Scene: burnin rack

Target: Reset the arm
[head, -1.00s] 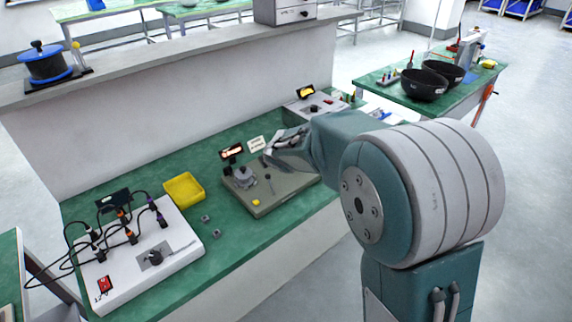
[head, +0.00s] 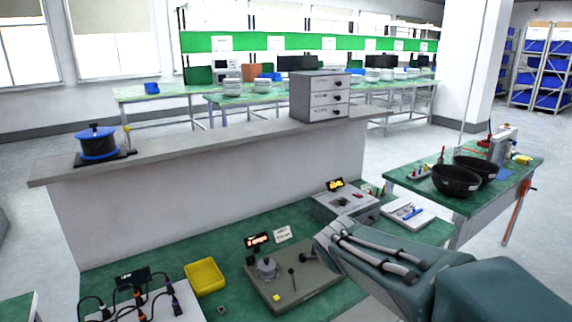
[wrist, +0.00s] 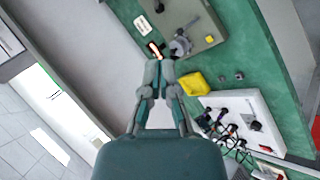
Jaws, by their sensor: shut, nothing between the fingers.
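My gripper (wrist: 159,68) shows in the wrist view with its two fingers together at the tips and nothing between them. It hangs over the area by the white wall and the green bench. In the head view my arm (head: 375,255) reaches in from the lower right, low over the bench's right part; the fingers cannot be made out there. My gripper holds none of the things on the bench.
The green bench (head: 215,240) carries a grey fixture plate (head: 310,286), a yellow bin (head: 204,277) and a white box with cables (head: 180,305). A ledge (head: 220,143) runs behind. Black bowls (head: 455,181) stand on a right-hand bench.

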